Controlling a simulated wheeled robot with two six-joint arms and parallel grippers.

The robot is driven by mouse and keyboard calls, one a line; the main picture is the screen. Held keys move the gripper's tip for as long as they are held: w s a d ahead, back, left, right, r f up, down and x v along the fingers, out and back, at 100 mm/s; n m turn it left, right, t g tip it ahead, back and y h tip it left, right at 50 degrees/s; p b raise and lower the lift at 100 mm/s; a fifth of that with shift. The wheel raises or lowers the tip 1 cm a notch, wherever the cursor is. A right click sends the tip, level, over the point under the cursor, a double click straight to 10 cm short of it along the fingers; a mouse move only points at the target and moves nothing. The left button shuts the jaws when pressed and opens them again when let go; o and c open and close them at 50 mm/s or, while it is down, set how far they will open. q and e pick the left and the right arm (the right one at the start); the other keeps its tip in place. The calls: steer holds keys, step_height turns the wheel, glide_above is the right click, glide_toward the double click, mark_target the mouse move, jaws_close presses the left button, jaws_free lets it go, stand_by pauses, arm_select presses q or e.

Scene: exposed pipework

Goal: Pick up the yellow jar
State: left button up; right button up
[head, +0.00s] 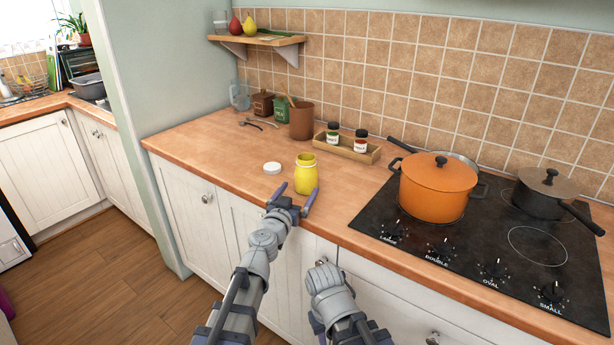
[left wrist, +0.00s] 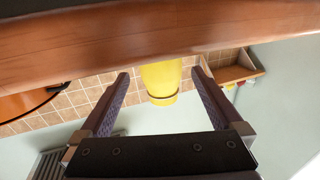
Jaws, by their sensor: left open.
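The yellow jar (head: 306,176) stands upright and without a lid near the front edge of the wooden counter, left of the stove. In the left wrist view, which looks upside down, the jar (left wrist: 161,80) shows between the spread fingertips of my left gripper (left wrist: 160,73). I cannot tell how far apart they are in depth. My right arm shows low in the head view, but its gripper is not visible.
A wooden tray (head: 360,151) with two small jars stands behind the yellow jar. A brown utensil pot (head: 301,121) is farther back. An orange pot (head: 437,187) sits on the black stove (head: 400,225) at right. The counter left of the jar is mostly clear.

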mark_target(303, 184)
arm_select(q)
steer(key=shift+x, duration=3.3)
steer(key=c, duration=1.3)
steer(key=shift+r, duration=0.1)
step_height(303, 184, up, 10)
steer(key=p, duration=1)
